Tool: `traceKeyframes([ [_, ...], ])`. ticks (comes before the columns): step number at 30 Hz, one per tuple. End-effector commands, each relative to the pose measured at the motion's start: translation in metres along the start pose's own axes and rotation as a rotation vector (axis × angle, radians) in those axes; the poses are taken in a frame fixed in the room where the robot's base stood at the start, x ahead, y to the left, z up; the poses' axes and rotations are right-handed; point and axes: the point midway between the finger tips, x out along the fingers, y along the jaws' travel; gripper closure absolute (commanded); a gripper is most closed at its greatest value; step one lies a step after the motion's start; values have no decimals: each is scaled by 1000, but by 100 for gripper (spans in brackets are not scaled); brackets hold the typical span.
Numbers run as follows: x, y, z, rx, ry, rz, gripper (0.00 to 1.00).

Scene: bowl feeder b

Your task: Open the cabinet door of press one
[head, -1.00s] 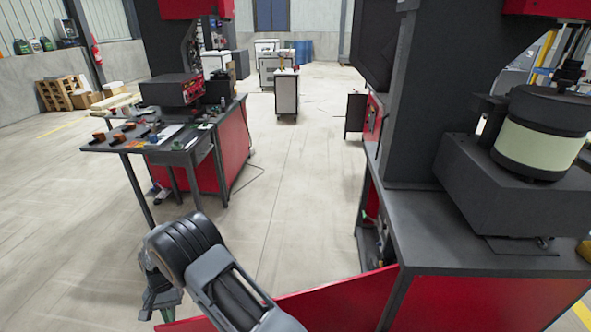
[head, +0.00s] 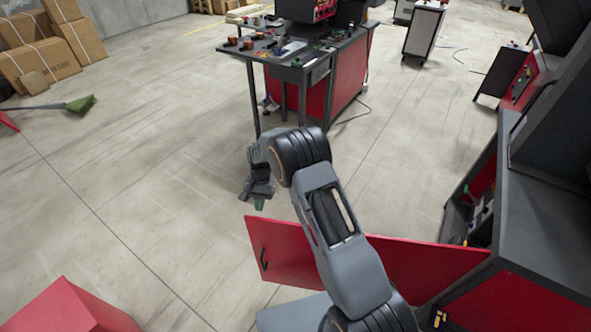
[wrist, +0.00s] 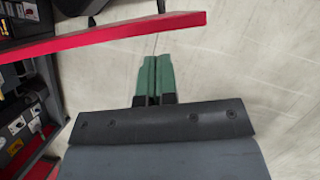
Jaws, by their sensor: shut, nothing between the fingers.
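The red cabinet door (head: 283,256) of the press cabinet (head: 560,225) at the right stands swung wide open. Its black handle (head: 263,259) is near its free end at the left. The cabinet opening (head: 474,212) shows parts inside. My gripper (head: 259,203) is beyond the door's free end, above the floor and apart from the handle. In the wrist view, its green fingertips (wrist: 152,78) are together with nothing between them. The door's red edge (wrist: 120,34) crosses the wrist view just ahead of the fingertips; whether they touch it I cannot tell.
A dark table (head: 290,67) with small parts stands at the back, joined to another red cabinet. Cardboard boxes (head: 45,62) are at the far left. A red object (head: 72,312) is at the lower left. Open floor (head: 150,190) lies left of the door.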

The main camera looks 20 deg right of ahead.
Motion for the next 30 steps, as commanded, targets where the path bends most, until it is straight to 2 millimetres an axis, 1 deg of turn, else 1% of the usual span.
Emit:
traceKeyframes([
  [1,0,2,-10,2,2,-2,100],
  [2,-2,2,-14,2,1,-2,100],
  [3,-16,1,-11,-1,4,-4,100],
  [9,-57,2,-10,-1,4,-2,100],
  [15,-87,2,-10,0,2,-2,100],
  [18,-96,2,-10,0,2,-2,100],
  [22,-103,2,-10,0,1,-1,100],
  [26,-105,2,-10,-9,1,-1,100],
  [28,-105,1,-13,-43,18,-8,100],
  [29,-101,2,-15,-67,27,-7,100],
  [30,-89,7,-14,-94,23,7,100],
])
